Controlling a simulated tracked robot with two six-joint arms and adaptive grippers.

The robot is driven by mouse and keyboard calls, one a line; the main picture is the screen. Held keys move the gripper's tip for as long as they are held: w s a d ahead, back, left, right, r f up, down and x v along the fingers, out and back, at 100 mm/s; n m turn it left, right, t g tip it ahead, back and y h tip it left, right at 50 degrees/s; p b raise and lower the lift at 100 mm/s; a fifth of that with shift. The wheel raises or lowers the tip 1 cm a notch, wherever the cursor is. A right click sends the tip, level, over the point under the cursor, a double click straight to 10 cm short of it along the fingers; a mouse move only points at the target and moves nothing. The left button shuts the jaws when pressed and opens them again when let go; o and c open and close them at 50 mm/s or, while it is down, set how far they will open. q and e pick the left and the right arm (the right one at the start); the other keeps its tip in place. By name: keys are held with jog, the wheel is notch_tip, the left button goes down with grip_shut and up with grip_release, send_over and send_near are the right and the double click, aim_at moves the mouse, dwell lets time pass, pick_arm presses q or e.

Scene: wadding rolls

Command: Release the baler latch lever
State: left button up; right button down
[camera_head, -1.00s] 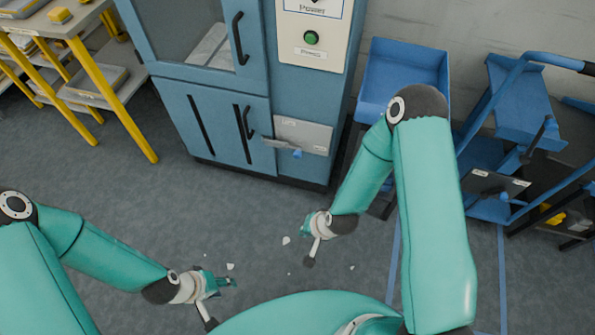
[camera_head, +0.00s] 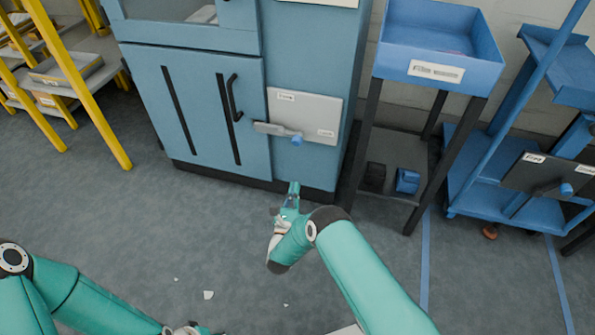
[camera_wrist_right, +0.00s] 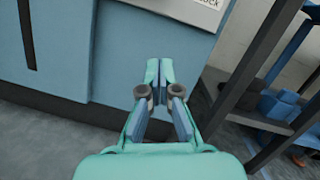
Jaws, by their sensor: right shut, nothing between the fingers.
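The blue baler cabinet (camera_head: 205,100) stands at the back with a grey latch plate (camera_head: 318,112) on its front. The grey latch lever (camera_head: 273,130) lies roughly level across the plate's lower left, with a blue knob (camera_head: 297,140) at its right end. My right gripper (camera_head: 293,188) is below the lever, apart from it, pointing toward the cabinet's base. In the right wrist view its fingers (camera_wrist_right: 159,70) are shut and empty, and only a corner of the plate (camera_wrist_right: 207,10) shows. My left gripper (camera_head: 190,330) is mostly cut off by the bottom edge.
A blue bin (camera_head: 440,45) on a dark-legged stand is right of the cabinet. A blue trolley (camera_head: 500,190) stands farther right. A yellow-legged shelf (camera_head: 100,95) is at the left. The floor before the cabinet is clear apart from small white scraps (camera_head: 208,295).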

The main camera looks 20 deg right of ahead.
pick_arm(q)
jog(key=shift+f, duration=0.45)
pick_arm(e)
jog(key=shift+s+f+m+h, duration=0.15)
jog(key=shift+m+h, duration=0.15)
jog(key=shift+m, duration=0.3)
pick_arm(q)
jog(key=shift+f+b, duration=2.6)
jog(key=shift+b, duration=0.05)
pick_arm(e)
jog(key=w+d+r, duration=0.4)
jog(key=w+r, duration=0.2)
jog(key=w, duration=0.3)
jog(key=shift+r, duration=0.1)
